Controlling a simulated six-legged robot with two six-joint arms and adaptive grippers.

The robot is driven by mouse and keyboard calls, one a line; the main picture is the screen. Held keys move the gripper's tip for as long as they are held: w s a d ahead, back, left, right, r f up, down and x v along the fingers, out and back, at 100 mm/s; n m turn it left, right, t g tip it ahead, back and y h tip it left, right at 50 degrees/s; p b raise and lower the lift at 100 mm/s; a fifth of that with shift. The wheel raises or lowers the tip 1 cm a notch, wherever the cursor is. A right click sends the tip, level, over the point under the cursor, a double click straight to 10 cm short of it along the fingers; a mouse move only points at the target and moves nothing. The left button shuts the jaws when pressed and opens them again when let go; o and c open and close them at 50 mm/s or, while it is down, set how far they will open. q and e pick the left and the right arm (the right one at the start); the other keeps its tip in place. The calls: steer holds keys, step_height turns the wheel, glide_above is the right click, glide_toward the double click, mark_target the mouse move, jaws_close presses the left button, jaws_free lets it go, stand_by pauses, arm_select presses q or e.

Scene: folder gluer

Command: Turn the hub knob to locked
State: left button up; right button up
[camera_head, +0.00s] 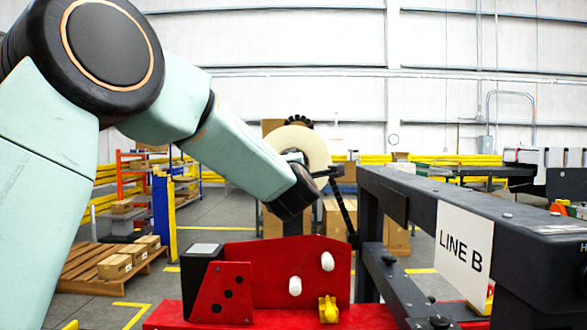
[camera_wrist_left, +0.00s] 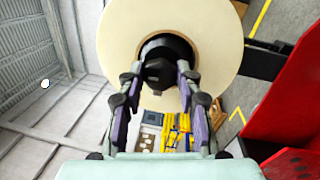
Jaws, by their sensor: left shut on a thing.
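The hub knob (camera_wrist_left: 157,70) is a dark, faceted knob on the black hub at the centre of a cream-coloured roll (camera_wrist_left: 205,25). In the left wrist view my left gripper (camera_wrist_left: 158,76) has one finger on each side of the knob, shut on it. In the head view the roll (camera_head: 308,143) stands upright beyond my left arm, and the wrist and gripper hide most of its hub. I cannot read any locked or unlocked mark. My right gripper is in neither view.
A red machine part (camera_head: 270,262) with white and yellow knobs stands below my left wrist. A dark frame with a "LINE B" sign (camera_head: 463,250) fills the right. Shelves and a pallet with boxes (camera_head: 113,266) stand at the back left.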

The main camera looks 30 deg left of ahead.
arm_select(q)
steer(key=shift+f, duration=0.1)
steer(key=o, duration=1.1)
steer(key=shift+s, duration=0.1)
steer(key=shift+o, duration=0.2)
steer(key=v, duration=0.7)
steer(key=shift+s+d, duration=0.1)
steer(key=shift+s, duration=0.1)
